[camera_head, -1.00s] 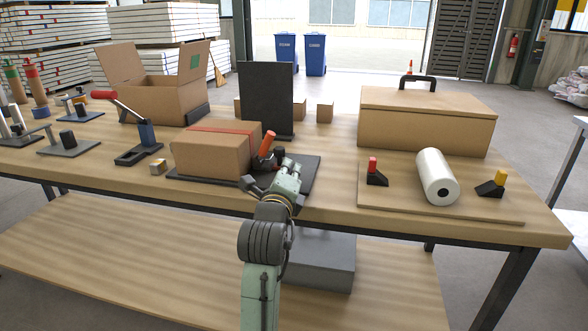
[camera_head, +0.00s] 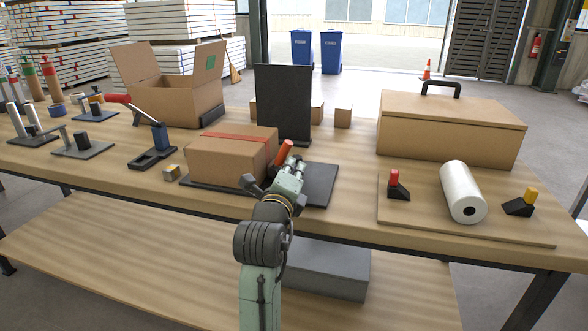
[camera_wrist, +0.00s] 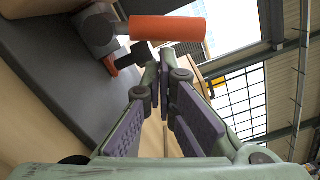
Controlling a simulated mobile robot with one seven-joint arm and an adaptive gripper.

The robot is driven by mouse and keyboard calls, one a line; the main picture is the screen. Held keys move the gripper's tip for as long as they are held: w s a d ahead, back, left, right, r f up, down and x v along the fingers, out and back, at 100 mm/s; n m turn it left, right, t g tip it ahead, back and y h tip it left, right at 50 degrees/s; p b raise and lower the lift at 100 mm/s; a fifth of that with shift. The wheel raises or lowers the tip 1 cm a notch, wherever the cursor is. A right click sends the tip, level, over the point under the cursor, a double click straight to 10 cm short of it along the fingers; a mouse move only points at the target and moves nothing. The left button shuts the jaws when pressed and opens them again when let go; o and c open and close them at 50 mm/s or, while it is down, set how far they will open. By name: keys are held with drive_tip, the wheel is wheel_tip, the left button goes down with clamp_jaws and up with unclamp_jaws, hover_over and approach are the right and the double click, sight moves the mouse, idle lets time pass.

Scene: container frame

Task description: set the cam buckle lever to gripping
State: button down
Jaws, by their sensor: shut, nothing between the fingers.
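The cam buckle lever has an orange handle (camera_head: 284,150) and stands tilted up beside the strapped cardboard box. In the wrist view the orange handle (camera_wrist: 168,28) lies across the top, joined to a grey buckle body (camera_wrist: 97,30). A red strap (camera_head: 232,133) runs over the box (camera_head: 215,158). My gripper (camera_head: 294,164) is at the lever, just in front and to its right, and partly covers the buckle. In the wrist view my gripper (camera_wrist: 162,68) has its fingers together, empty, just below the handle. I cannot tell whether they touch the lever.
A dark base plate (camera_head: 318,185) lies under the box and buckle. A dark upright panel (camera_head: 283,100) stands behind. A lidded wooden box (camera_head: 447,133), a white roll (camera_head: 462,192) and two small clamps are to the right. A red-handled lever device (camera_head: 152,150) is to the left.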

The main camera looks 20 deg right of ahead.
sight(287, 153)
drive_tip(key=shift+w+a+r+n+p, duration=0.2)
drive_tip(key=shift+r+n+p, duration=0.2)
drive_tip(key=shift+n, duration=0.4)
drive_tip(key=shift+w+a+r+n+p, duration=0.1)
drive_tip(key=shift+a+r+n+p, duration=0.1)
drive_tip(key=shift+r+n+p, duration=0.35)
drive_tip(key=n, duration=0.2)
drive_tip(key=a+n, duration=0.1)
drive_tip(key=shift+w+r+p, duration=0.3)
drive_tip(key=shift+r+p, duration=0.05)
drive_tip(key=n, duration=0.1)
drive_tip(key=w+a+n, duration=0.1)
drive_tip(key=n, duration=0.1)
drive_tip(key=shift+a+r+p, duration=0.2)
drive_tip(key=shift+r+p, duration=0.1)
drive_tip(key=shift+w+a, duration=0.15)
drive_tip(key=shift+a, duration=0.1)
drive_tip(key=shift+r, duration=0.1)
